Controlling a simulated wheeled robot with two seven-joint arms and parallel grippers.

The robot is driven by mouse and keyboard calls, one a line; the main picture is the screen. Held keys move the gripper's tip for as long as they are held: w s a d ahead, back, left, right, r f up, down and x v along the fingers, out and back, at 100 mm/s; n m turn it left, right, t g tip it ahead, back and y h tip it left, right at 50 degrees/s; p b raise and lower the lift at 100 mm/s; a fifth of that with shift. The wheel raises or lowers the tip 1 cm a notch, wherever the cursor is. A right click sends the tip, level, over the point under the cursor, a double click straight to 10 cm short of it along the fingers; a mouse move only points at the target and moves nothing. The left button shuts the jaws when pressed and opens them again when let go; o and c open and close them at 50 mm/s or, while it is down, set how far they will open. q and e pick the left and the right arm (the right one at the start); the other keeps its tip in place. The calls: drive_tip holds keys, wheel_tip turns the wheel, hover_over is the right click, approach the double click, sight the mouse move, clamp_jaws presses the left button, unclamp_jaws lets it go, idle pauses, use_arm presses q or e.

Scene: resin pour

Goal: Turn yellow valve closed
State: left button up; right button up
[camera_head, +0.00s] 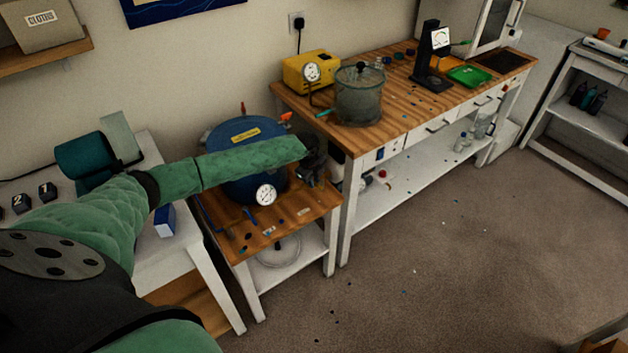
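A blue pressure pot (220,150) with a yellow label on its lid and a white dial gauge (266,194) on its front stands on a small wooden-topped table. An orange-red handle (287,117) shows at the lid's right rim. I cannot make out a yellow valve; it may be hidden behind my arm or gripper. My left arm, in a green sleeve, reaches across the pot. My dark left gripper (314,166) is at the pot's right side; its fingers are too small and dark to tell open from shut, or whether they touch anything. My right gripper is out of view.
A longer workbench (420,105) stands right of the pot, holding a yellow pump box (305,68), a clear chamber (359,97) and a black stand (430,55). Its white leg is close to my gripper. A white table (180,250) stands left. Carpet at right is mostly clear.

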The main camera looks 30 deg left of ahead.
use_arm(q)
drive_tip(key=shift+o, duration=1.1)
drive_tip(key=shift+r, duration=0.1)
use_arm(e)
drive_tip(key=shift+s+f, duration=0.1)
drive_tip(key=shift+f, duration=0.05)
